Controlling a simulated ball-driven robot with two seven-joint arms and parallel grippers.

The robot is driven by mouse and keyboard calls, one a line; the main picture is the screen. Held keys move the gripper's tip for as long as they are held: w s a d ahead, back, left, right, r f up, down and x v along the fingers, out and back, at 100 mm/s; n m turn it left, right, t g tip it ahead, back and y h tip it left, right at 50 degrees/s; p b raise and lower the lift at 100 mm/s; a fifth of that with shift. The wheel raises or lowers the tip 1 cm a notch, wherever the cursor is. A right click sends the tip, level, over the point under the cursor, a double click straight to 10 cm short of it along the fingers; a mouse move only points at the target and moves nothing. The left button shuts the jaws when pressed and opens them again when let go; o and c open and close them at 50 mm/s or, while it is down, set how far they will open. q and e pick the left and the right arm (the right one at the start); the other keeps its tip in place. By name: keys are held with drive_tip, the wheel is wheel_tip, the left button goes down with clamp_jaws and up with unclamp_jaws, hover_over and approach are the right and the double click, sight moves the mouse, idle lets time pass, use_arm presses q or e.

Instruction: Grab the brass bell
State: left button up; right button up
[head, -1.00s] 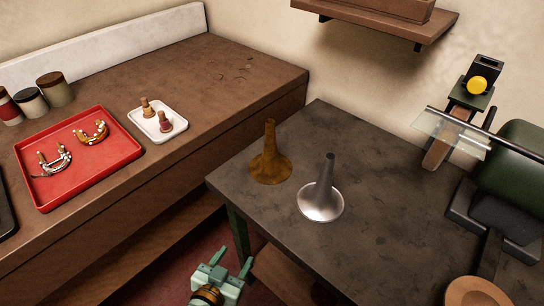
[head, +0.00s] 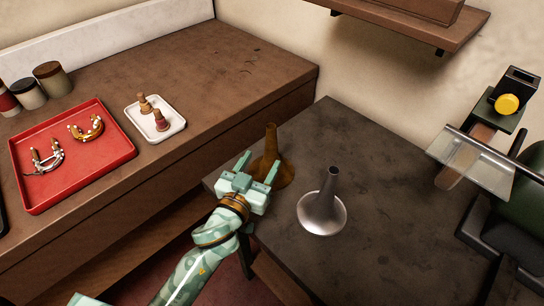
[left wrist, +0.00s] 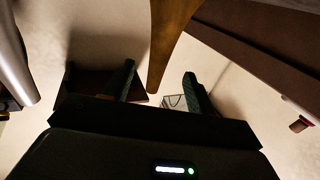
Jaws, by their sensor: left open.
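The brass bell (head: 270,144) stands upright on its flare near the left edge of the dark bench, its narrow stem up. My left gripper (head: 258,168) is open and empty, right in front of the bell, and hides part of its flare. In the left wrist view the bell's tapering stem (left wrist: 170,40) appears between the directions of the two open fingers (left wrist: 160,88). I cannot tell whether the fingers touch it. A silver bell (head: 325,208) stands upright to the right of the brass one. My right gripper is not in view.
The dark bench (head: 385,190) has clear room behind and right of the bells. A machine with a clear shield (head: 470,165) stands at right. A wooden counter (head: 210,90) at left holds a red tray (head: 75,190), a white tray (head: 135,118) and several jars (head: 52,80).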

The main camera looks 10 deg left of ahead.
sight(269, 151)
use_arm(q)
drive_tip(key=w, duration=0.3)
drive_tip(key=w+d, duration=0.1)
drive_tip(key=w, duration=0.3)
drive_tip(key=shift+d+f+b, duration=0.15)
drive_tip(key=shift+d+b, duration=0.05)
drive_tip(key=shift+b, duration=0.2)
drive_tip(key=shift+s, duration=0.1)
drive_tip(key=c, duration=1.1)
